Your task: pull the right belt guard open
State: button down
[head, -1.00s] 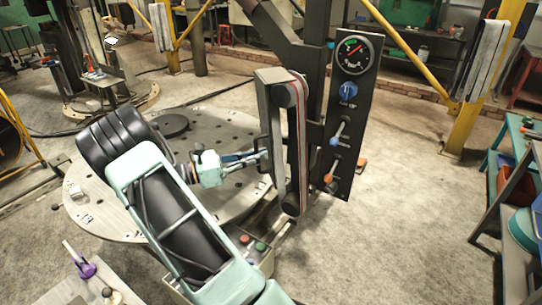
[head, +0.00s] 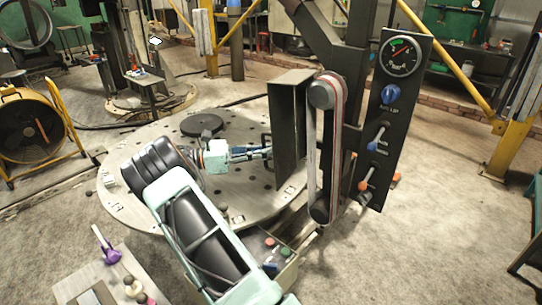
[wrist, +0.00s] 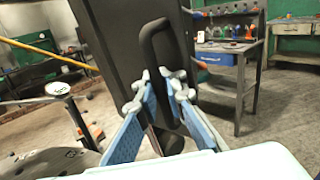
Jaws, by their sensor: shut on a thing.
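The right belt guard (head: 289,122) is a dark grey panel standing out to the left of the belt on the column boom. The red-edged belt (head: 337,150) and its pulleys show uncovered to the right of it. In the wrist view the guard (wrist: 125,45) fills the upper middle, with a black loop handle (wrist: 150,45) on its face. My gripper (head: 268,152) is at the guard's left face. In the wrist view my gripper (wrist: 163,95) has its blue fingers closed around the lower part of the handle. The fingers partly hide the handle's lower end.
A control panel (head: 398,110) with a gauge, blue knob and two levers stands right of the belt. A round perforated plate (head: 140,180) lies under my arm. A small button box (head: 268,248) is in front.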

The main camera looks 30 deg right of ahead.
jog(key=shift+w+a+f+m+g+y+b, duration=0.2)
jog(key=shift+w+m+g+y+b, duration=0.1)
jog(key=shift+w+m+g+b, duration=0.2)
jog(key=shift+w+a+f+m+g+y+b, duration=0.1)
jog(key=shift+w+a+m+g+y+b, duration=0.1)
jog(key=shift+w+m+g+y+b, duration=0.3)
jog(key=shift+w+g, duration=0.1)
jog(key=shift+g, duration=0.3)
jog(key=shift+b, duration=0.3)
jog(key=c, duration=2.3)
grip_release()
jog(key=shift+a+r, duration=0.1)
jog(key=shift+a, duration=0.05)
jog(key=shift+r, duration=0.1)
